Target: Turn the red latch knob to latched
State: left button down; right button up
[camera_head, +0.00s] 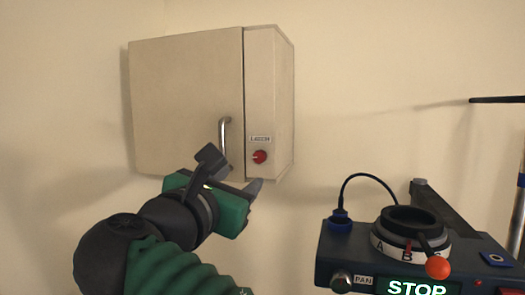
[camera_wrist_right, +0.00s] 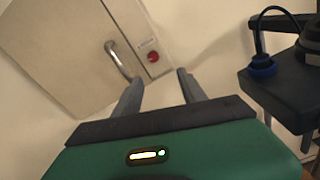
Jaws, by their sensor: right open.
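The red latch knob (camera_head: 260,157) sits low on the narrow right panel of a beige wall cabinet (camera_head: 185,95), under a small label. It also shows in the right wrist view (camera_wrist_right: 153,57), ahead of the fingers. My right gripper (camera_head: 232,170) is open and empty, in front of the cabinet's lower edge, below and left of the knob. Its two fingers (camera_wrist_right: 160,90) are spread wide and do not touch the knob. A metal door handle (camera_head: 224,134) stands left of the knob. The cabinet door looks closed. My left gripper is not in view.
A dark console (camera_head: 330,240) at the lower right carries a ringed dial (camera_head: 385,243), a lever with an orange ball (camera_head: 438,268) and a STOP display (camera_head: 418,289). A blue plug (camera_head: 340,217) with a black cable stands on it. The wall between cabinet and console is clear.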

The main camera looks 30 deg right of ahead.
jog(key=p, duration=0.4)
send_near(263, 160)
jog(key=w+a, duration=0.2)
jog(key=d, duration=0.1)
jog(key=w+d+p, duration=0.1)
jog(key=w+d, duration=0.1)
jog(key=d, duration=0.1)
jog(key=shift+r+p, duration=0.35)
jog(key=shift+p, duration=0.05)
jog(key=d, duration=0.1)
jog(key=w+d+p, duration=0.1)
jog(key=d, duration=0.1)
jog(key=w+d, duration=0.1)
jog(key=d, duration=0.1)
jog(key=shift+f, duration=0.4)
jog(key=shift+a, duration=0.7)
jog(key=shift+w+a+r, duration=0.1)
jog(key=shift+w+a, duration=0.15)
jog(key=shift+a, duration=0.25)
jog(key=c, duration=0.4)
jog(key=shift+c, duration=1.4)
jog(key=shift+s+d+r, duration=0.1)
jog(key=shift+s+d, duration=0.25)
jog(key=shift+d, duration=0.2)
grip_shut()
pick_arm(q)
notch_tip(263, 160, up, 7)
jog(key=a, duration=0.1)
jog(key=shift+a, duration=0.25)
